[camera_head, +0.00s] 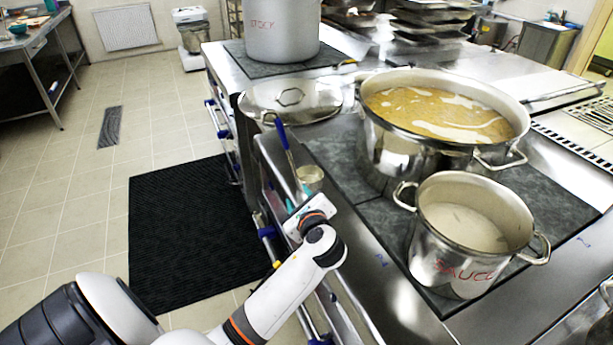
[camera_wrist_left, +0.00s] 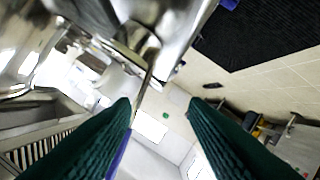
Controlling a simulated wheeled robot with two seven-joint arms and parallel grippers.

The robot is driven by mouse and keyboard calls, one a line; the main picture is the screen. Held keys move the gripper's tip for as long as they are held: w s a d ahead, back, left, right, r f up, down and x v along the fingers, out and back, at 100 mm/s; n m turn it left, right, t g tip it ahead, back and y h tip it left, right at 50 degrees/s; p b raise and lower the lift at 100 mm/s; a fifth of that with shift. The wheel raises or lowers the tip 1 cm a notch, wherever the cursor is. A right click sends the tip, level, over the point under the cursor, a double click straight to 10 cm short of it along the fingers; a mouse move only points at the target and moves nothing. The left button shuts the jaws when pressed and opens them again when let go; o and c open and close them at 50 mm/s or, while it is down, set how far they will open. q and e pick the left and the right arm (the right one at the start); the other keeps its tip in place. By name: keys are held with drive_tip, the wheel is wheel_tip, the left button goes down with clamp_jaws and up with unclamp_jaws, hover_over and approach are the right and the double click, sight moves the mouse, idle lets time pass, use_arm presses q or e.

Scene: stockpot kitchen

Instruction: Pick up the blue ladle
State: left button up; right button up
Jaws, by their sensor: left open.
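The blue ladle has a blue handle (camera_head: 281,133) and a metal cup (camera_head: 310,174). In the head view it stands tilted at the front-left edge of the steel counter, handle end up and cup down. My left gripper (camera_head: 294,205) is close to the cup, with its teal fingertips partly hidden by my wrist. In the left wrist view the gripper (camera_wrist_left: 165,120) is open with nothing clasped. The ladle's metal cup (camera_wrist_left: 140,42) lies ahead, and its blue handle (camera_wrist_left: 120,152) shows in the gap beside the left finger, partly hidden by it. My right gripper is not in view.
A large soup pot (camera_head: 385,150), a smaller sauce pot (camera_head: 435,250) and a stock pot (camera_head: 282,35) stand on the counter. A lid (camera_head: 292,98) lies behind the ladle.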

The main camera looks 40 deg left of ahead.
sight(285, 140)
use_arm(q)
drive_tip(key=w+a+r+m+y, duration=0.1)
drive_tip(key=w+a+r, duration=0.1)
drive_tip(key=w+a+r+m+y, duration=0.1)
drive_tip(key=w+a+r, duration=0.1)
drive_tip(key=a+r, duration=0.1)
drive_tip(key=w+a+r+m+y+p, duration=0.1)
drive_tip(key=a+r, duration=0.2)
drive_tip(key=shift+w+r, duration=0.25)
drive_tip(key=shift+w, duration=0.15)
drive_tip(key=x, duration=0.1)
drive_tip(key=p+x, duration=0.1)
drive_tip(key=x, duration=0.2)
drive_tip(key=shift+w+a+r, duration=0.15)
drive_tip(key=shift+a+r, duration=0.2)
drive_tip(key=shift+w+a+f, duration=0.15)
drive_tip(key=shift+w+a, duration=0.1)
drive_tip(key=shift+a, duration=0.15)
clamp_jaws()
